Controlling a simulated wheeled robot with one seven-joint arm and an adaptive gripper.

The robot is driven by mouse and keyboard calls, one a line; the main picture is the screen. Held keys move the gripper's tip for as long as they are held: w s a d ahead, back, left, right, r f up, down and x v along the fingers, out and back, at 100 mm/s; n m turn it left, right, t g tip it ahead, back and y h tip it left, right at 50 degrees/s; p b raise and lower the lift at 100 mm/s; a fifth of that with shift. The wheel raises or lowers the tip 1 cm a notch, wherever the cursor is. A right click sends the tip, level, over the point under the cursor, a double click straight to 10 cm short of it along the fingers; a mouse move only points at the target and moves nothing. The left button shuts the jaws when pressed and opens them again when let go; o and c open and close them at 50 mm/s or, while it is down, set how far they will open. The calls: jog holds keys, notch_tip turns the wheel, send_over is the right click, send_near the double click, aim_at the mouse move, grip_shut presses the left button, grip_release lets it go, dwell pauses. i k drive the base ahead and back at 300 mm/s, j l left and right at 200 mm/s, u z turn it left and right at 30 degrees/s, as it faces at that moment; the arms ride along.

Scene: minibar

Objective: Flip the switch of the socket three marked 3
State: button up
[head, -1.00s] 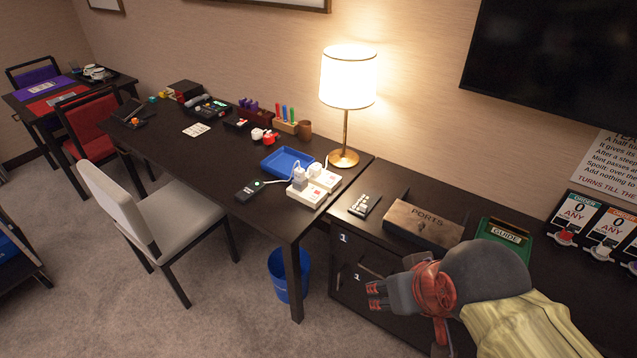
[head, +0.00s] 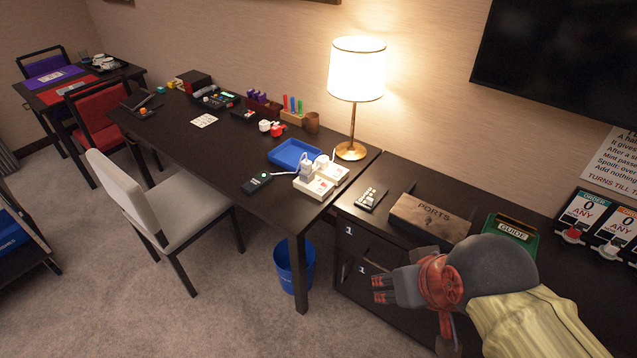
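A white socket block (head: 314,187) lies at the right end of the long desk, beside the lamp. It seems to be made of two parts side by side. White plugs (head: 307,168) stand in it, and a white cable runs left from it. The number marks and switches are too small to read. My gripper (head: 381,289) is in front of the dark cabinet, lower than the socket block and to its right in the picture, apart from it. Its fingers point left and look slightly apart, with nothing between them.
A lit lamp (head: 356,80), a blue tray (head: 294,153) and a black device (head: 257,183) stand close around the socket block. A wooden "PORTS" box (head: 430,218) and a remote (head: 371,198) lie on the cabinet. A white chair (head: 165,208) stands before the desk.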

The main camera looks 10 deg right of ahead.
aim_at(321, 188)
jog(key=i+l+u, duration=0.15)
jog(key=i, duration=0.4)
jog(key=i+l+u, duration=0.15)
jog(key=i+l, duration=0.2)
jog(key=i, duration=0.15)
